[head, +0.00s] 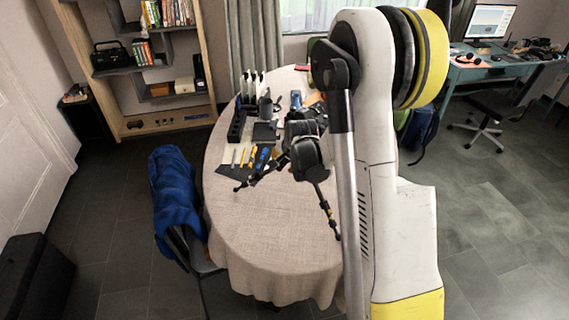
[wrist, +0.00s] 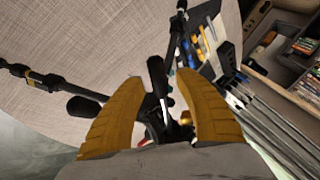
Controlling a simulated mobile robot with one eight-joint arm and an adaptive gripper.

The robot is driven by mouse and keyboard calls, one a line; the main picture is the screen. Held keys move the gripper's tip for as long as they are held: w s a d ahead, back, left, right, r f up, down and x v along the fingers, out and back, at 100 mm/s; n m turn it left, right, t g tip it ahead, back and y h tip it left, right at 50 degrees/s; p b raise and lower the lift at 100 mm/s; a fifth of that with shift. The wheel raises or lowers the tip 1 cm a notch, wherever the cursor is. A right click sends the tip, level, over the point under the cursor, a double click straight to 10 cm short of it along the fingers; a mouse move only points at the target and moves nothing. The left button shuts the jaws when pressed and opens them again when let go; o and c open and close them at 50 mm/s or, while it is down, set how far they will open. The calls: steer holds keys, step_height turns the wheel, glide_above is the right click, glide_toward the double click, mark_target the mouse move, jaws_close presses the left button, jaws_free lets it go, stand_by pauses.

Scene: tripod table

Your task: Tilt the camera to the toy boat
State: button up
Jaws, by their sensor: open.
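My gripper (wrist: 159,76) shows in the wrist view with two yellow fingers spread apart. A black handle-like bar (wrist: 157,70) of the tripod lies between the fingers, with gaps on both sides. The tripod (wrist: 40,78) has black legs reaching left and up over the tablecloth. In the head view, tripod legs (head: 325,207) show on the table below a dark cluster. My arm hides much there, and I cannot separate camera, tripod head and gripper. I cannot make out the toy boat in either view.
The oval table (head: 275,230) has a beige cloth and a bare near half. Pens and tools lie on a dark mat (head: 235,165), with a black holder (head: 237,125) behind. A chair with a blue jacket (head: 173,195) stands at the left edge. Shelves (head: 150,50) stand behind.

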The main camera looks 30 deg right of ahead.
jaws_close()
steer(key=shift+r, duration=0.25)
steer(key=shift+s+a+r+m+g+y+p, duration=0.15)
steer(key=shift+r+g+y+p, duration=0.1)
steer(key=shift+r+y+p, duration=0.25)
steer(key=shift+w+a+r+m+g+y+p, duration=0.15)
steer(key=shift+r+g+y+p, duration=0.1)
steer(key=shift+r+y, duration=0.4)
steer(key=shift+d+r+m+g+y, duration=0.15)
steer(key=shift+r+m+g+y, duration=0.3)
steer(key=shift+r+y, duration=0.7)
steer(key=shift+y, duration=0.3)
jaws_free()
